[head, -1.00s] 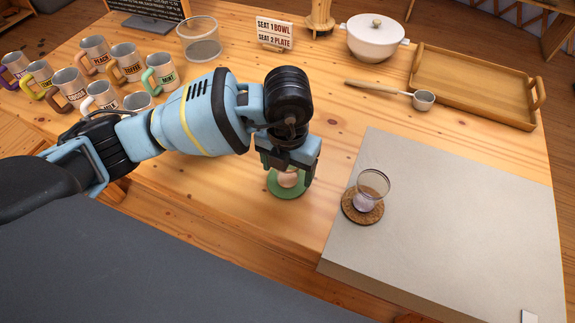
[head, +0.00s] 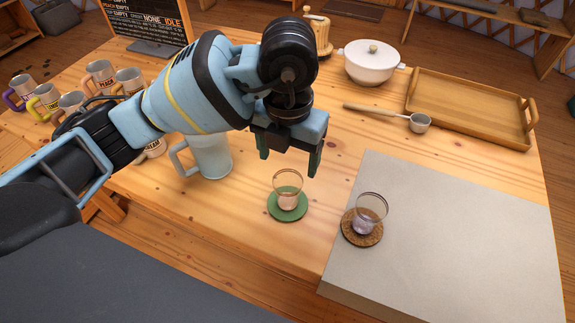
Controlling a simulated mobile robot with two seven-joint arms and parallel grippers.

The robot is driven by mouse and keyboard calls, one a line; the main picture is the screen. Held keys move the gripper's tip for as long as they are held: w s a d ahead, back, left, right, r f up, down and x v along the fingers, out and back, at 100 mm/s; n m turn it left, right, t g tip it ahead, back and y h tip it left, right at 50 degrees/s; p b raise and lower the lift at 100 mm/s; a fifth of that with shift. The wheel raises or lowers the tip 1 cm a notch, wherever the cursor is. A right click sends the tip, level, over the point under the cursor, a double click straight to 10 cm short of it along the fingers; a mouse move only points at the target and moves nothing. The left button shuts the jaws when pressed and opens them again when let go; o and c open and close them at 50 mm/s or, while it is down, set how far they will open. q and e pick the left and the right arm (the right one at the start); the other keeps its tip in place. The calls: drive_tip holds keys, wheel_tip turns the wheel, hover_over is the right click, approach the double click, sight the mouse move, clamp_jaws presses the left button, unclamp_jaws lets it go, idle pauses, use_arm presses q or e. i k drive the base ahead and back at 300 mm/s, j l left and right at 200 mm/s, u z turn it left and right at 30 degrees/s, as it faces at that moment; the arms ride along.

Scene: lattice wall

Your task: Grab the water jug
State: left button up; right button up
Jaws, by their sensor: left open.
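The water jug (head: 210,158) is a pale blue-grey vessel with a handle on its left side. It stands upright on the wooden table, and my left arm hides its upper part. My left gripper (head: 289,158) is open and empty, to the right of the jug and apart from it. It hangs above and just behind a small clear glass (head: 287,195) on a green coaster (head: 288,208). My right gripper is not in view.
A second glass (head: 368,212) stands on a cork coaster (head: 361,228) on the grey mat (head: 460,230). Several labelled mugs (head: 72,103) are at left. A ladle (head: 390,114), white pot (head: 371,66), wooden tray (head: 470,115) and dark sign (head: 148,22) are farther back.

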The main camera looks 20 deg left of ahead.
sight(211, 153)
drive_tip(key=u, duration=1.15)
